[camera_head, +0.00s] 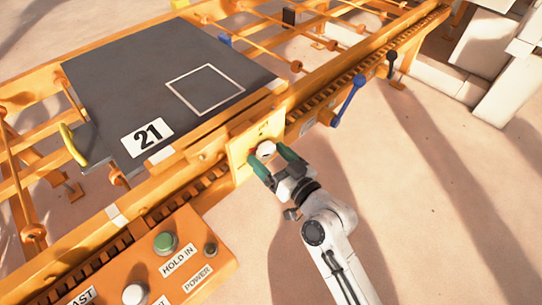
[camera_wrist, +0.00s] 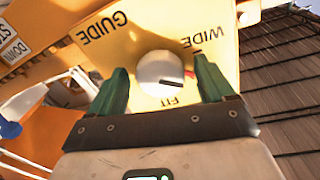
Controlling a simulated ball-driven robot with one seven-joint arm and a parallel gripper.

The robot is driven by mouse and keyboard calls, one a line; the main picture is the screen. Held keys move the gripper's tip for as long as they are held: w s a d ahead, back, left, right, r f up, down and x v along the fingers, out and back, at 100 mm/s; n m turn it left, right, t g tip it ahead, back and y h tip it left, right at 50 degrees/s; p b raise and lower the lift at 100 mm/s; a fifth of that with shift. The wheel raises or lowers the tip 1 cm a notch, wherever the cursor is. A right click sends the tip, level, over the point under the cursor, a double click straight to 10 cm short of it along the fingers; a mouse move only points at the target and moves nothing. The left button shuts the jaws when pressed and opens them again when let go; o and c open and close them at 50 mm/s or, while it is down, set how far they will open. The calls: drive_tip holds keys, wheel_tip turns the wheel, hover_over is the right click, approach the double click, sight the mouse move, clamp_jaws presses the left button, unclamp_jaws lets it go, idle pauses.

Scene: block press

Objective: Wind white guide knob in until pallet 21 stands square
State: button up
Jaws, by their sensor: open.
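The white guide knob (camera_head: 265,149) sits on a yellow plate (camera_head: 241,150) on the near side rail. In the wrist view the knob (camera_wrist: 160,70) has a dark mark on its face, pointing right; the plate's words GUIDE, WIDE and FIT appear upside down. My gripper (camera_head: 272,157) is open, its green fingers on either side of the knob; in the wrist view (camera_wrist: 160,68) gaps show between fingers and knob. Pallet 21 (camera_head: 120,75), dark grey with a white square outline, lies on the orange conveyor.
A blue lever (camera_head: 349,100) and a dark lever (camera_head: 391,62) stand farther along the rail. A control box (camera_head: 205,262) with green and white buttons is at the lower left. A yellow handle-like piece (camera_head: 73,145) is by the pallet's left corner. Sandy floor is clear at right.

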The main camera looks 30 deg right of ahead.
drive_tip(key=c, duration=1.1)
drive_tip(key=shift+o, duration=0.2)
drive_tip(key=shift+r+m+p, duration=0.2)
drive_tip(key=shift+m+p, duration=0.4)
drive_tip(key=shift+f+m+p, duration=0.1)
drive_tip(key=shift+m+p, duration=0.35)
drive_tip(key=shift+m, duration=0.55)
drive_tip(key=o, duration=1.1)
drive_tip(key=shift+c, duration=0.2)
drive_tip(key=shift+s, duration=0.1)
